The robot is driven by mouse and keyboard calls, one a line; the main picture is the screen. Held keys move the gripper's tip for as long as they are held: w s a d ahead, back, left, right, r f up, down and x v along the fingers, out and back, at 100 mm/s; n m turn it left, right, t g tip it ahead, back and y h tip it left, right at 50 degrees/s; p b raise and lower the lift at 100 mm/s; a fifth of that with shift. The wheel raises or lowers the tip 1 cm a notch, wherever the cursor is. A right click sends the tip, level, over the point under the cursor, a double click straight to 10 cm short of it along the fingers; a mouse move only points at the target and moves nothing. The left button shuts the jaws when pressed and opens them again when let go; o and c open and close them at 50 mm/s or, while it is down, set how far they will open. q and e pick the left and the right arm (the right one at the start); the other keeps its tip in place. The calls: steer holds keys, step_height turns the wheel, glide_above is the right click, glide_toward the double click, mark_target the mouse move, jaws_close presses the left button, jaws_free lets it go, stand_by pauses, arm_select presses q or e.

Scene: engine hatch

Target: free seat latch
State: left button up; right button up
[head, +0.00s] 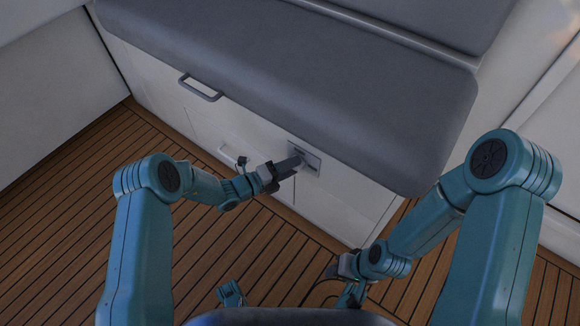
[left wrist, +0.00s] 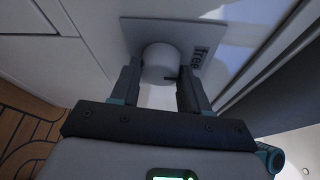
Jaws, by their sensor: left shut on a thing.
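The seat latch is a small grey plate (head: 314,165) on the white front panel, just under the seat cushion's edge. In the left wrist view its pale round knob (left wrist: 160,60) stands out from the plate (left wrist: 209,38), with the word "free" printed at right of the knob. My left gripper (head: 297,164) reaches the latch from the left, its fingers on either side of the knob and shut on it. A small dark mark shows low on the knob's right side. In the head view the fingers hide the knob. My right gripper (head: 347,268) is low, away from the latch; its jaws are unclear.
The grey seat cushion (head: 290,75) overhangs the panel above the latch. A grey handle (head: 200,89) is fixed on the panel at upper left, and another pull (head: 229,155) sits lower, near my left forearm. The slatted wooden floor (head: 75,215) is clear at left.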

arm_select(q)
steer(key=o, duration=1)
steer(key=shift+o, duration=0.2)
steer(key=shift+a, duration=0.15)
steer(key=p+v, duration=0.4)
steer(key=v, duration=1.2)
steer(key=shift+p, duration=0.3)
steer(key=shift+a, duration=0.1)
